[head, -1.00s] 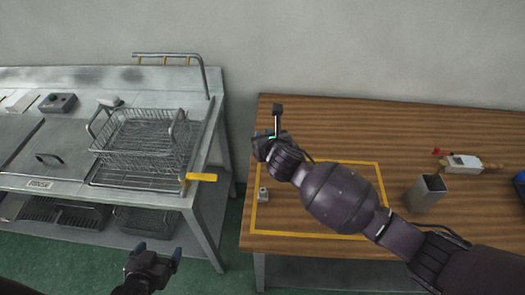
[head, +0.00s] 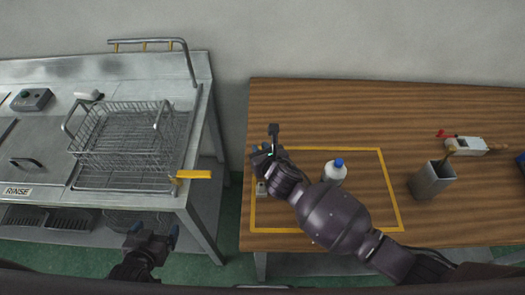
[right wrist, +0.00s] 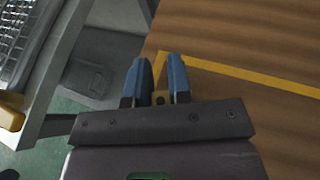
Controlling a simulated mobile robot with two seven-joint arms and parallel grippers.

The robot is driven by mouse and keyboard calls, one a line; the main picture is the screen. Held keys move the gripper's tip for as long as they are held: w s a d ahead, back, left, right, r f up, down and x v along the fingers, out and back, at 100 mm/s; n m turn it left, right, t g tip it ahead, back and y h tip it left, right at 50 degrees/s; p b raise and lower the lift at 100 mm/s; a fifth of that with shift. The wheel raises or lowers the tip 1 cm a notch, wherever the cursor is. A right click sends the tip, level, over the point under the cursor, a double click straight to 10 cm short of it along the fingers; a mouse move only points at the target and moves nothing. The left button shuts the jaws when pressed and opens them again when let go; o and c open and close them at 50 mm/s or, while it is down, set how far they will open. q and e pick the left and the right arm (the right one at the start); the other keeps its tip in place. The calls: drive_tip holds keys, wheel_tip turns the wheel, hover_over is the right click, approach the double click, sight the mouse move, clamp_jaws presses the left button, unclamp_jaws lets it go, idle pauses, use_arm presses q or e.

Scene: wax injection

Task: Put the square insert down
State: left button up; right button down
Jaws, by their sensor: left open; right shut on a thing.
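My right gripper (head: 262,150) is over the left edge of the wooden table, near the back left corner of the yellow taped frame (head: 390,190). In the right wrist view its blue fingers (right wrist: 160,80) are shut on a small brass-coloured piece with a dark hole, the square insert (right wrist: 160,98). Most of it is hidden by the fingers, and I cannot tell its height above the table. A small grey block (head: 261,188) sits inside the frame at the left, partly behind my right wrist. My left gripper (head: 155,232) is open and empty in front of the steel sink bench.
A white bottle with a blue cap (head: 335,172) stands inside the frame. A grey square holder (head: 432,181) and a white tool (head: 466,145) are to the right. A wire basket (head: 122,135) and a yellow handle (head: 192,175) are on the bench. The table's back is clear.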

drive_tip(key=shift+a+f, duration=0.1)
drive_tip(key=shift+f, duration=0.1)
drive_tip(key=c, duration=1.1)
unclamp_jaws()
drive_tip(key=shift+o, duration=0.2)
drive_tip(key=p+v, duration=0.1)
drive_tip(key=v, duration=1.1)
